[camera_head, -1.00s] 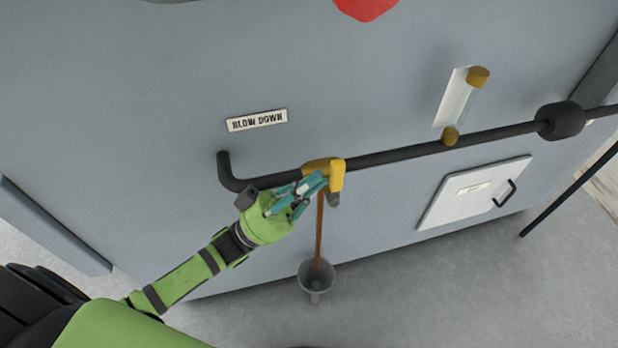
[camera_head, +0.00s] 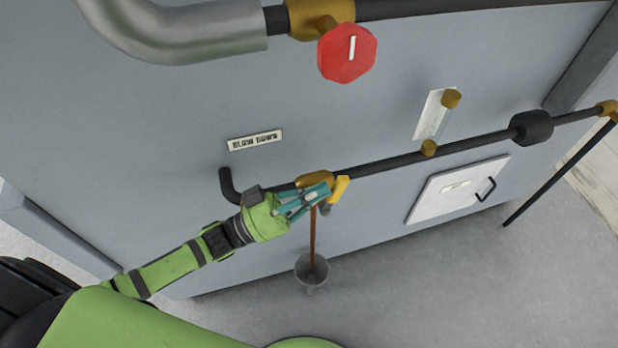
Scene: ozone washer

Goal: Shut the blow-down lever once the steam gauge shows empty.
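The blow-down lever (camera_head: 340,190) is yellow and sits on a brass valve body (camera_head: 313,180) on the black pipe, below the "BLOW DOWN" label (camera_head: 255,140). My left gripper (camera_head: 322,194) has its teal fingers right at the lever; whether they touch it or how far apart they are is unclear. A brown stream (camera_head: 312,235) hangs from the valve down into a grey funnel (camera_head: 312,270). The gauge (camera_head: 433,122), a glass with brass ends on a white plate, stands up and to the right; its level is too small to read. My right gripper is not in view.
A red knob (camera_head: 347,52) with a white mark is on the upper pipe, beside a thick grey pipe (camera_head: 180,32). A white hatch (camera_head: 450,190) with a black handle is at right. The black pipe (camera_head: 400,160) crosses the panel. Floor at the lower right is clear.

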